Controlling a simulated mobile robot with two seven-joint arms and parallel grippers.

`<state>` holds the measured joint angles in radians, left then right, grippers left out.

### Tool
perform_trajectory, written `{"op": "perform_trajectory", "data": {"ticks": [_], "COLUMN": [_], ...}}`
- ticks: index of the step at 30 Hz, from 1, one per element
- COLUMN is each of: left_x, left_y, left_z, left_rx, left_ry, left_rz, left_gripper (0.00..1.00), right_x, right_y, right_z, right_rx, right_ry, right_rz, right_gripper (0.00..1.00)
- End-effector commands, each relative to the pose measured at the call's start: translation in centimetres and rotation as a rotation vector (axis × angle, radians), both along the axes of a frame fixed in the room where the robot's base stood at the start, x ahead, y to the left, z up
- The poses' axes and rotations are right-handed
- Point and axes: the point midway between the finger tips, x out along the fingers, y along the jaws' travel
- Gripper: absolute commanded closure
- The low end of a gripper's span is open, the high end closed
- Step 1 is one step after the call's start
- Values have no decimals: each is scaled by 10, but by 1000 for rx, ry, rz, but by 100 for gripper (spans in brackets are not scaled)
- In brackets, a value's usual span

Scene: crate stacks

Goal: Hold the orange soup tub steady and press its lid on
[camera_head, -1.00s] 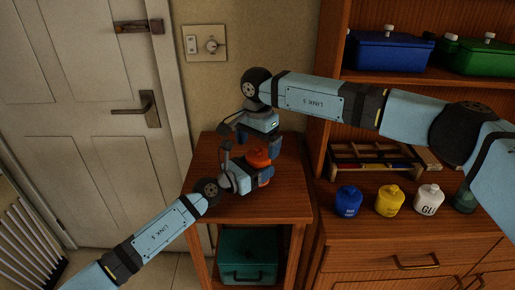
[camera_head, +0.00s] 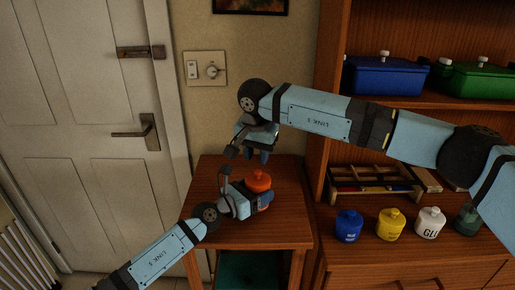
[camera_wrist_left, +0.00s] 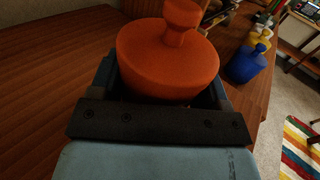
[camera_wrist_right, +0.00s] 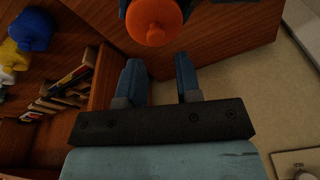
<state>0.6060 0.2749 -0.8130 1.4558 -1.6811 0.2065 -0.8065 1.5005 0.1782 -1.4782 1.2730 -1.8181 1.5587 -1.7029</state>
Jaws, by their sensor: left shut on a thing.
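The orange soup tub (camera_head: 265,206) stands on the small wooden table, mostly hidden by my left gripper (camera_head: 256,198), which is shut around its body. Its orange lid (camera_head: 259,181), with a round knob, sits on top; it also shows large in the left wrist view (camera_wrist_left: 168,65). The lid looks about level, but the seam is hidden, so I cannot tell how tightly it fits. My right gripper (camera_head: 257,156) hangs above and behind the lid, apart from it. In the right wrist view its fingers (camera_wrist_right: 160,80) are apart with nothing between them.
The small table (camera_head: 220,232) has bare wood around the tub. Blue (camera_head: 348,226), yellow (camera_head: 391,224) and white (camera_head: 430,222) jars stand on the cabinet to the right, before a divided wooden rack (camera_head: 375,184). A door (camera_head: 75,130) is at left.

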Motion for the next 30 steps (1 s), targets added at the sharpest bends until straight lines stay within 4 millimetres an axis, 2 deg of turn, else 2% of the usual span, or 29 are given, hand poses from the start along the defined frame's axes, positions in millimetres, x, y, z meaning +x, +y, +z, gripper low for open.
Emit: {"op": "perform_trajectory", "data": {"ticks": [1, 3, 4, 10, 24, 30], "left_x": [0, 0, 0, 0, 0, 0], "left_y": [0, 0, 0, 0, 0, 0], "left_z": [0, 0, 0, 0, 0, 0], "left_rx": [0, 0, 0, 0, 0, 0], "left_ry": [0, 0, 0, 0, 0, 0], "left_rz": [0, 0, 0, 0, 0, 0], "left_gripper": [58, 58, 58, 58, 58, 58], "right_x": [-1, -1, -1, 0, 0, 0], "right_y": [-1, -1, -1, -3, -3, -3], "right_z": [6, 15, 19, 29, -13, -18], "right_rx": [-14, -37, -47, -87, -88, -87], "right_ry": [-49, -116, -142, -225, -225, -225], "right_rz": [83, 189, 225, 343, 343, 342], "right_gripper": [80, 96, 100, 100, 100, 100]}}
